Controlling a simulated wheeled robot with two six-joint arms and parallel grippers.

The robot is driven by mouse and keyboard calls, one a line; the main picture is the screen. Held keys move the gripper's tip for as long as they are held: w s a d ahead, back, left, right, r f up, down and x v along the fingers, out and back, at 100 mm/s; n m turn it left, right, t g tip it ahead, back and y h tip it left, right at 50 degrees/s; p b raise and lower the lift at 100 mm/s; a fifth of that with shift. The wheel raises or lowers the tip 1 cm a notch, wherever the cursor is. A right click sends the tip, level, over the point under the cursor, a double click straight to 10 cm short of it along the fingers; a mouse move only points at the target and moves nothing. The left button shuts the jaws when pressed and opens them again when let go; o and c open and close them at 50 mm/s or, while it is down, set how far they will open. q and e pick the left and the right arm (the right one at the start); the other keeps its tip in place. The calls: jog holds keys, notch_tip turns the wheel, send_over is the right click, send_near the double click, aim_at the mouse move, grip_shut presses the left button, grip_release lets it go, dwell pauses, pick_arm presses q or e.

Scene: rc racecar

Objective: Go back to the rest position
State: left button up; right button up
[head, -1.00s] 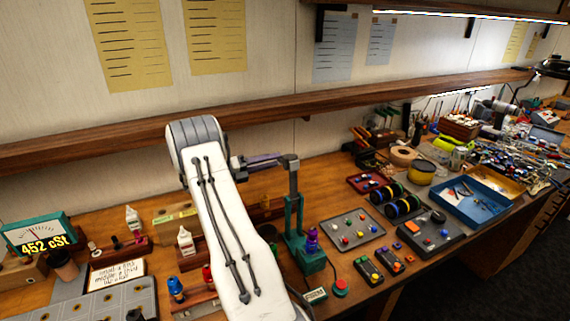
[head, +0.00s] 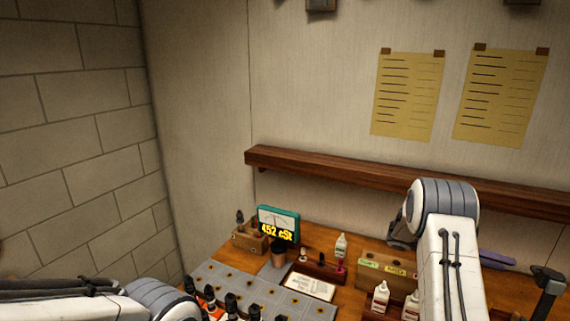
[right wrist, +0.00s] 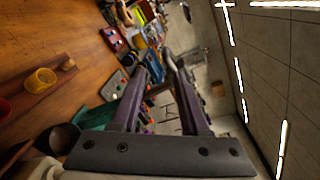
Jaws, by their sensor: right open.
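My right arm rises at the right of the head view, and its gripper (head: 497,259) shows there only as a purple finger beside the white arm. In the right wrist view the two purple fingers (right wrist: 160,68) stand apart with nothing between them, so the right gripper is open and empty, above the bench. My left arm (head: 95,298) crosses the bottom left of the head view. Its gripper is out of the picture.
A wooden shelf (head: 330,168) runs along the wall above. A block wall (head: 75,150) stands at left.

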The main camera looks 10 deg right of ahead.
jog(key=a+f+m+t+y+b, duration=0.2)
jog(key=a+m+t+y, duration=0.45)
jog(key=a, duration=2.45)
jog(key=s+a+f+m+t+y, duration=0.1)
jog(key=s+a+m+y, duration=0.3)
jog(key=s+a, duration=0.4)
jog(key=s+a+f+m+t+y+b, duration=0.1)
jog(key=s+a+m+y, duration=0.3)
jog(key=s+a, duration=0.5)
jog(key=a+m+t, duration=0.1)
jog(key=a, duration=0.5)
jog(key=shift+a, duration=0.3)
jog(key=shift+a+y, duration=0.1)
jog(key=shift+y, duration=0.15)
